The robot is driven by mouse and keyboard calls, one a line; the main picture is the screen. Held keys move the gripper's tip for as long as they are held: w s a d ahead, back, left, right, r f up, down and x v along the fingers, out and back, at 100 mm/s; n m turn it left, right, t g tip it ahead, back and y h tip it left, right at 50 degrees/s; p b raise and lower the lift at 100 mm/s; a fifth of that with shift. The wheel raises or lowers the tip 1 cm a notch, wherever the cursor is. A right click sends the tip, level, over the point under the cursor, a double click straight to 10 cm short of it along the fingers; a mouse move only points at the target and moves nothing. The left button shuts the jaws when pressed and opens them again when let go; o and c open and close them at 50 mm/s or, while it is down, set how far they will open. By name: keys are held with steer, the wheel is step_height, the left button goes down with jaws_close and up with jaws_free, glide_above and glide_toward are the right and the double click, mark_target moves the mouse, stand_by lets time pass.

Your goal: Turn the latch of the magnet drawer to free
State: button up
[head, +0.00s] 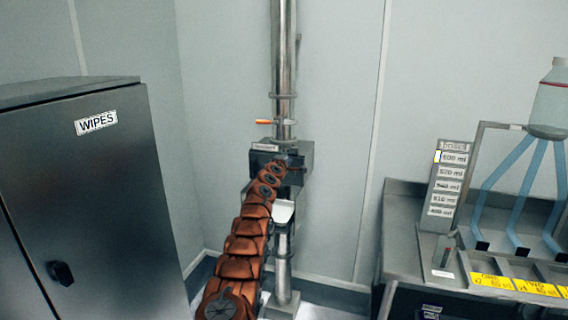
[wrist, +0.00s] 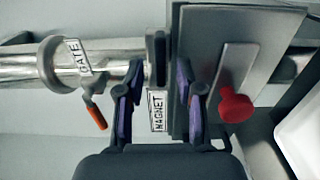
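The magnet housing (head: 300,158) is a grey box on the steel pipe in the head view. In the wrist view, its grey plate (wrist: 210,40) fills the upper right. A MAGNET label (wrist: 157,110) and a dark upright bar (wrist: 157,48) show between my fingers. A red knob (wrist: 236,106) on a light grey bar lies right of the right finger. I cannot tell for certain which part is the latch. My gripper (wrist: 160,75) is open, with purple pads apart on either side of the bar; contact is unclear. In the head view, my arm partly hides the housing.
A GATE label (wrist: 76,56) and an orange-tipped handle (wrist: 96,114) are close left of my fingers. A white tray (head: 282,212) sits below the housing. A WIPES cabinet (head: 90,200) stands left, a workbench (head: 400,240) right.

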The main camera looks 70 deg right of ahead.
steer(key=a, duration=0.6)
steer(key=shift+s+a, duration=0.2)
steer(key=shift+s, duration=0.2)
stand_by(0.4)
steer(key=shift+f, duration=0.1)
stand_by(0.6)
